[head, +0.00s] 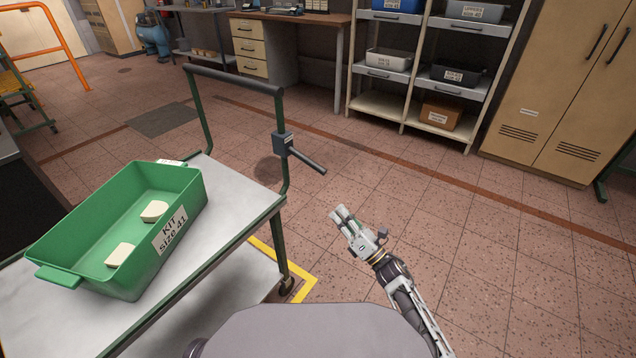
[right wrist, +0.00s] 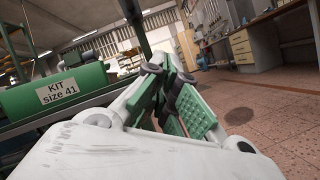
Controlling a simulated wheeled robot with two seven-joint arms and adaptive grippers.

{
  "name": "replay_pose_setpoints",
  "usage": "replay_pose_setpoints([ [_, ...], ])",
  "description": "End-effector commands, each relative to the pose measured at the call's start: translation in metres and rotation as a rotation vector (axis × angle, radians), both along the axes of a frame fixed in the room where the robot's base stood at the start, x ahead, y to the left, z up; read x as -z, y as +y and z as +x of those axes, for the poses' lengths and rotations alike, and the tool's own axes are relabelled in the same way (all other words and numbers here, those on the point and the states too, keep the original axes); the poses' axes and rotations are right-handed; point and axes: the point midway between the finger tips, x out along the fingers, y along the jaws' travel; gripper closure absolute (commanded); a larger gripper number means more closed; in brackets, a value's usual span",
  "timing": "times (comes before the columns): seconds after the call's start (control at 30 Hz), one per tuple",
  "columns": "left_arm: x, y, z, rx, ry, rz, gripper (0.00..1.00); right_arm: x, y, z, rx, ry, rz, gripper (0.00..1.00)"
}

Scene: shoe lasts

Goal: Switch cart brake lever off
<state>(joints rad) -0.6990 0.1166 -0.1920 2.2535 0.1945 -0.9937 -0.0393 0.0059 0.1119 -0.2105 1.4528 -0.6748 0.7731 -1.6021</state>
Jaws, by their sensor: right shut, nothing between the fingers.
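The cart (head: 262,186) stands at the left in the head view, with a grey top and a green push frame. Its brake lever (head: 308,160) is a dark bar that sticks out to the right and slightly down from a small box (head: 283,143) on the frame's right post. My right gripper (head: 341,214) is shut and empty, to the right of the cart and nearer to me than the lever, apart from it. In the right wrist view its fingers (right wrist: 172,95) are together. The lever cannot be made out there. My left gripper is not in view.
A green bin (head: 120,270) labelled "KIT size 41" sits on the cart with pale blocks in it; it also shows in the right wrist view (right wrist: 85,91). Shelves (head: 412,75), a desk (head: 290,17) and a cabinet (head: 560,90) stand at the back. The floor right of the cart is clear.

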Motion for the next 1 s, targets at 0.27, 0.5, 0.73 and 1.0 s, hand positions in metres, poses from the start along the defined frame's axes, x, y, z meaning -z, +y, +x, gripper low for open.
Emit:
replay_pose_setpoints([
  [0.27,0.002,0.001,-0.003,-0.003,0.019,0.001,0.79,-0.013,0.010,-0.020,0.010,-0.228,-0.122,1.00],
  [0.5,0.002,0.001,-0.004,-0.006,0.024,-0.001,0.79,-0.016,0.012,-0.024,0.055,-0.334,-0.198,1.00],
  [0.73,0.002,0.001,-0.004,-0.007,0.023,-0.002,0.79,-0.016,0.011,-0.024,0.073,-0.358,-0.222,1.00],
  [1.0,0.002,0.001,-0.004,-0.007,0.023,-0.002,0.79,-0.016,0.011,-0.024,0.073,-0.357,-0.222,1.00],
])
